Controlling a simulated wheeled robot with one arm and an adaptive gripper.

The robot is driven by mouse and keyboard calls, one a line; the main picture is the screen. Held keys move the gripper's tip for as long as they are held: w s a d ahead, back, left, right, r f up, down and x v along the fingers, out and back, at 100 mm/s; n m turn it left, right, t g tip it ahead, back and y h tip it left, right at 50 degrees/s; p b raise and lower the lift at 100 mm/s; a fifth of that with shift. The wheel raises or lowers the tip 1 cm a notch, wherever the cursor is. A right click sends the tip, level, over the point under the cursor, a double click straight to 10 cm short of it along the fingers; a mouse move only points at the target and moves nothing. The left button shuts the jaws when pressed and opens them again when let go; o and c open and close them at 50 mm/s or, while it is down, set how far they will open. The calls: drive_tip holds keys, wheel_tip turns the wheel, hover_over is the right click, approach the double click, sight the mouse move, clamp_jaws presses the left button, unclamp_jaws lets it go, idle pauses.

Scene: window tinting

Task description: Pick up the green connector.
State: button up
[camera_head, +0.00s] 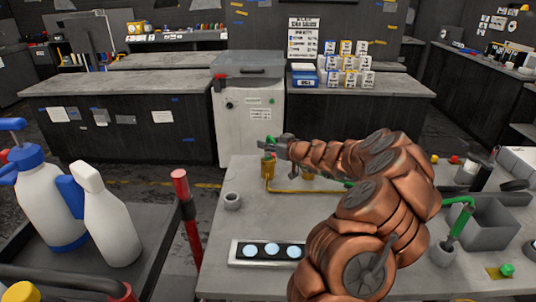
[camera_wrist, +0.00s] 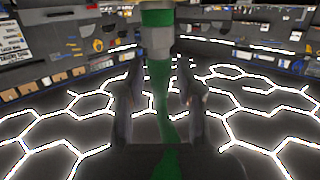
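A slim green connector (camera_wrist: 160,85) with a grey collar stands upright in the middle of the wrist view, between the two fingers. My gripper (camera_wrist: 160,72) is open, with a finger on each side and narrow gaps showing beside the green part. In the head view my gripper (camera_head: 274,145) reaches left over the far left part of the grey workbench (camera_head: 225,262). A small green bit shows at its fingertips, just above a yellow fitting (camera_head: 268,166). The connector's lower part is hard to make out there.
A yellow tube (camera_head: 300,191) runs right from the yellow fitting. A grey ring (camera_head: 232,201) and a panel with round lights (camera_head: 268,250) lie on the bench. A grey bin (camera_head: 490,222) stands at right. White spray bottles (camera_head: 105,220) stand on a cart at left.

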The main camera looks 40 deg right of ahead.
clamp_jaws()
drive_tip(key=shift+r, duration=0.15)
